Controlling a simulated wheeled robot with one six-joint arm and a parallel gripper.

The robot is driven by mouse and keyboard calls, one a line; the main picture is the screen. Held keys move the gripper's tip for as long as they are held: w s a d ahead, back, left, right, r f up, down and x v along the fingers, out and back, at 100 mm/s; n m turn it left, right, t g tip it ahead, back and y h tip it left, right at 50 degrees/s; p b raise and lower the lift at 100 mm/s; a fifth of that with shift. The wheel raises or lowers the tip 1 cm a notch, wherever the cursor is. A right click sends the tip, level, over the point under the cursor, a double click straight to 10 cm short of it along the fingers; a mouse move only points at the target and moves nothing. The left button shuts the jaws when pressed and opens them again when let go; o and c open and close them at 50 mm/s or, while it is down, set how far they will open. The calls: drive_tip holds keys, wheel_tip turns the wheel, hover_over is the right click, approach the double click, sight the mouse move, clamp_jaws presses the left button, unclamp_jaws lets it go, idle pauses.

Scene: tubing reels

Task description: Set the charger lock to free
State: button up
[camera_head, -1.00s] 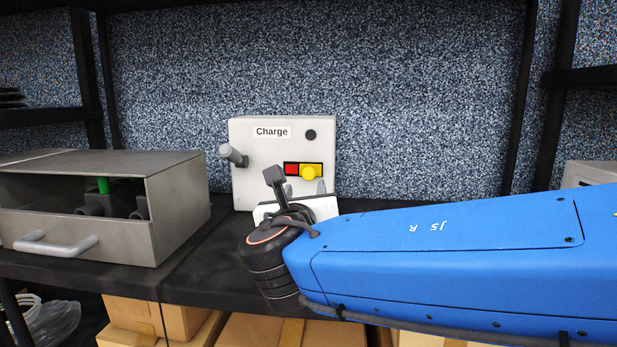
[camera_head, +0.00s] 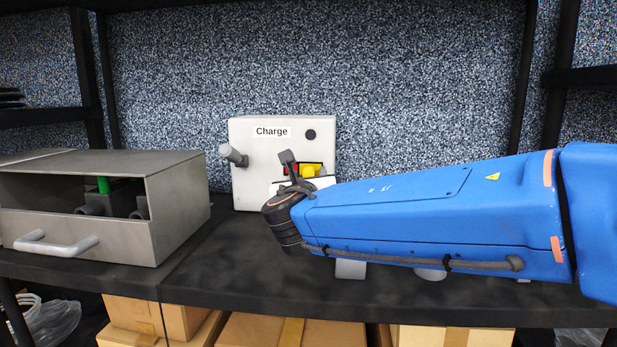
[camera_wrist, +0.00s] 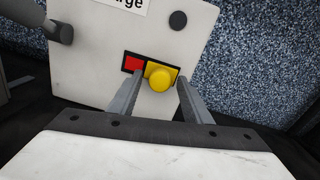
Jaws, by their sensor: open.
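The charger (camera_head: 260,165) is a white box with a "Charge" label, standing on the black shelf against the speckled wall. Its lock is a dark plate with a red part (camera_wrist: 133,64) on the left and a yellow slider with a round knob (camera_wrist: 159,79) on the right. In the head view the yellow slider (camera_head: 308,170) is partly hidden by my wrist. My gripper (camera_wrist: 158,86) is open and empty in the wrist view, its two grey fingers on either side of the yellow knob. I cannot tell whether they touch it.
A grey handle (camera_head: 233,155) sticks out at the charger's left, and a dark round button (camera_head: 310,134) sits above the lock. A grey metal box with a drawer handle (camera_head: 56,244) stands to the left. Cardboard boxes (camera_head: 262,330) lie below the shelf.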

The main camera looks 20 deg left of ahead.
clamp_jaws()
drive_tip(key=a, duration=0.2)
drive_tip(key=s+a, duration=0.1)
drive_tip(key=a, duration=0.1)
drive_tip(key=shift+a, duration=0.1)
unclamp_jaws()
drive_tip(key=shift+a, duration=0.15)
drive_tip(key=shift+s, duration=0.1)
drive_tip(key=v, duration=1.7)
drive_tip(key=shift+s, duration=0.2)
